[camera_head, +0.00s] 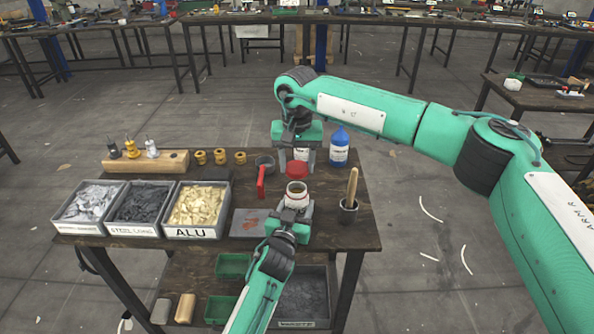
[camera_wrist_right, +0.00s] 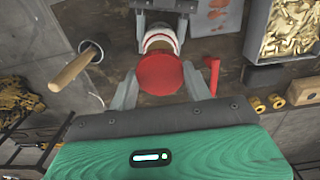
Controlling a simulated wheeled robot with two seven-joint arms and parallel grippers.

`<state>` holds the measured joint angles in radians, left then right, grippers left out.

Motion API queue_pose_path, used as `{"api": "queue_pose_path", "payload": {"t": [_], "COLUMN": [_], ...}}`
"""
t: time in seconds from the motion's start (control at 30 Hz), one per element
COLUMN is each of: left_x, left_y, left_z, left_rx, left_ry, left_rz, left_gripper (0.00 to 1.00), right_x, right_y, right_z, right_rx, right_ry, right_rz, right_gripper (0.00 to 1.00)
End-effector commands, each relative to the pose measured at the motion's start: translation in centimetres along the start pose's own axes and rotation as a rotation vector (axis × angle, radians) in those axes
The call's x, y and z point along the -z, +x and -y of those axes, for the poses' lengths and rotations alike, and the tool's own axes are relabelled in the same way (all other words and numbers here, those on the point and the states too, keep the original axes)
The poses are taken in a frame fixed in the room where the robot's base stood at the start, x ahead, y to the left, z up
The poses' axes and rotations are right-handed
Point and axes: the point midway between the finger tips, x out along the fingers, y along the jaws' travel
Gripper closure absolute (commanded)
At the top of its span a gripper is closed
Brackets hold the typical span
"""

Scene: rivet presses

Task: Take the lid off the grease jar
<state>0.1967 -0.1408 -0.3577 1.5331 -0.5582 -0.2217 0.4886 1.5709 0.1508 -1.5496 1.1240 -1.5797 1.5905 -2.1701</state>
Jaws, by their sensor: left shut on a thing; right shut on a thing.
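The grease jar (camera_head: 297,200) is a white jar with a reddish band, upright at the front of the table. Its mouth is uncovered, showing brown contents. My left gripper (camera_head: 292,212) is shut on the jar from the front. The red lid (camera_head: 297,169) is apart from the jar, a little behind and above it. My right gripper (camera_head: 297,161) points down and is shut on the lid. In the right wrist view the lid (camera_wrist_right: 160,75) sits between both fingers and partly covers the jar (camera_wrist_right: 159,38).
A dark pot (camera_head: 348,212) with a wooden-handled brush is right; a blue bottle (camera_head: 339,148) is behind. Labelled bins (camera_head: 190,232) fill the left side. A stained plate (camera_head: 247,224) lies between.

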Motion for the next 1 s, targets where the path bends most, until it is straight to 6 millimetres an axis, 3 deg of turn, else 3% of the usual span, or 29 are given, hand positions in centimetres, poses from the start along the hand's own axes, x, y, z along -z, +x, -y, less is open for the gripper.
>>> {"api": "queue_pose_path", "payload": {"t": [0.17, 0.2, 0.3, 0.67, 0.87, 1.0], "left_x": [-0.1, -0.1, -0.1, -0.1, -0.2, -0.2], "left_y": [0.0, 0.0, 0.0, -0.3, -2.9, -5.7], "left_z": [0.0, 0.0, 0.0, 0.0, 0.0, 0.0], "left_rx": [0.000, 0.000, 0.000, 0.000, 0.000, 0.001], "left_ry": [0.000, 0.000, 0.000, 0.000, 0.000, -0.001], "left_rz": [0.002, 0.002, 0.002, 0.001, 0.002, 0.002], "left_gripper": [1.00, 0.38, 0.19, 0.19, 0.19, 0.19], "right_x": [0.0, 0.0, 0.0, 0.0, 0.0, 0.0], "right_y": [0.0, 0.0, 0.0, 0.0, 0.0, 0.1], "right_z": [0.0, 0.0, 0.0, 0.0, 0.0, 0.0], "right_rx": [0.000, 0.000, 0.000, 0.000, 0.000, 0.000], "right_ry": [0.000, 0.000, 0.000, 0.000, 0.000, 0.000], "right_rz": [0.001, 0.001, 0.001, 0.001, 0.001, 0.001], "right_gripper": [0.78, 0.78, 0.78, 0.78, 0.78, 0.78]}}
